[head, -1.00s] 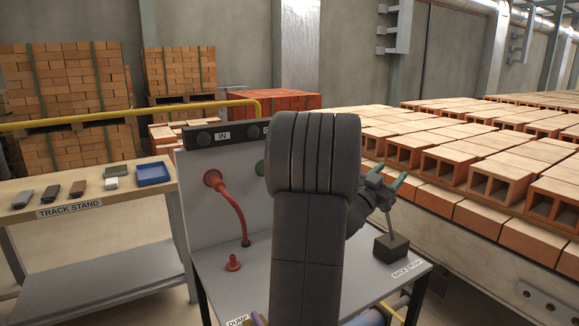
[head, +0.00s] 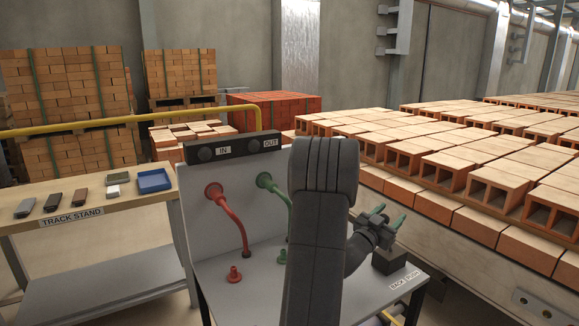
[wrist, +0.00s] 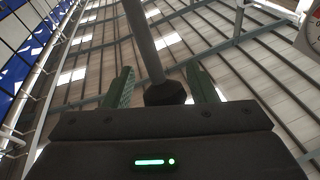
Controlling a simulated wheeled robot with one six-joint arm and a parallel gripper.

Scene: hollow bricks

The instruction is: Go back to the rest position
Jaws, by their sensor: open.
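My gripper (head: 387,216) is at the right of the grey stand, its green fingers apart. It is above and a little left of the dark block (head: 388,262) by the BACK PUSH label (head: 404,280). In the wrist view my gripper (wrist: 161,84) has its two green fingers spread. A grey rod (wrist: 143,40) ending in a dark knob (wrist: 165,94) appears between them. I cannot tell whether it touches a finger. My arm hides part of the stand and much of the lever on the block.
The stand's upright panel (head: 190,188) carries a red hose (head: 231,217) and a green hose (head: 277,200). A track stand (head: 120,204) with small parts and a blue tray (head: 154,181) is at left. Rows of hollow bricks (head: 470,160) fill the right, close to my gripper.

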